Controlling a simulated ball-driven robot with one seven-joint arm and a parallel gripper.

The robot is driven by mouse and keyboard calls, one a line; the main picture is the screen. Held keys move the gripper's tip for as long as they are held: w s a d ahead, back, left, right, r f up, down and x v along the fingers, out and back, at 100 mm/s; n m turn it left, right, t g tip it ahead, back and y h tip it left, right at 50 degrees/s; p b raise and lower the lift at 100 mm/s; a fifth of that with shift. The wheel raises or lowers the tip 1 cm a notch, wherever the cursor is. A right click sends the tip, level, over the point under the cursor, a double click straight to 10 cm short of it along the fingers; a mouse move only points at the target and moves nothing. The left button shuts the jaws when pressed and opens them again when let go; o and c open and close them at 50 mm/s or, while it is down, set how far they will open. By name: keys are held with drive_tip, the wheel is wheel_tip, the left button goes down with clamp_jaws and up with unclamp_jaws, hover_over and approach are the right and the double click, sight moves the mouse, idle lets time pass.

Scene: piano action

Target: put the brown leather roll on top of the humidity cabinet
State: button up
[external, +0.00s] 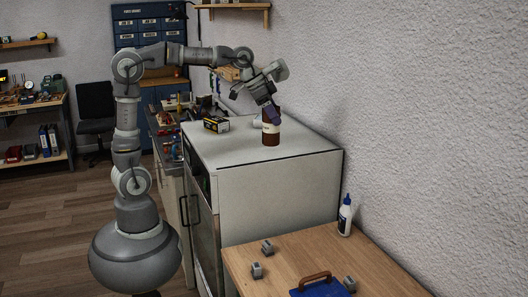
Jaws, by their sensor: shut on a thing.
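The brown leather roll (271,138) is upright over the top of the white cabinet, which I take to be the humidity cabinet (280,185). It is a short brown cylinder with a paler band near its middle. Its lower end looks to be at the cabinet top, but I cannot tell if it touches. My gripper (271,115) comes down from above and is shut on the upper part of the roll. The fingers hide some of its top.
The cabinet top's front and right are clear. A wall rises along the right. A wooden table (310,245) with a glue bottle (345,216) is in front.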

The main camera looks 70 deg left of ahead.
drive_tip(key=s+a+n+y+p, duration=0.4)
drive_tip(key=s+a+n+p, duration=0.5)
drive_tip(key=s+a, duration=0.95)
wheel_tip(320, 180, down, 5)
drive_tip(key=s+m, duration=0.1)
drive_tip(key=w+a+f+p, duration=0.2)
drive_tip(key=w+p, duration=0.5)
drive_tip(key=p, duration=0.2)
drive_tip(key=w+a+f+p, duration=0.2)
drive_tip(key=w+f+p, duration=0.1)
drive_tip(key=w+p, duration=0.5)
drive_tip(key=shift+a+f+p, duration=0.25)
drive_tip(key=shift+f+p, duration=0.1)
drive_tip(key=shift+p, duration=0.7)
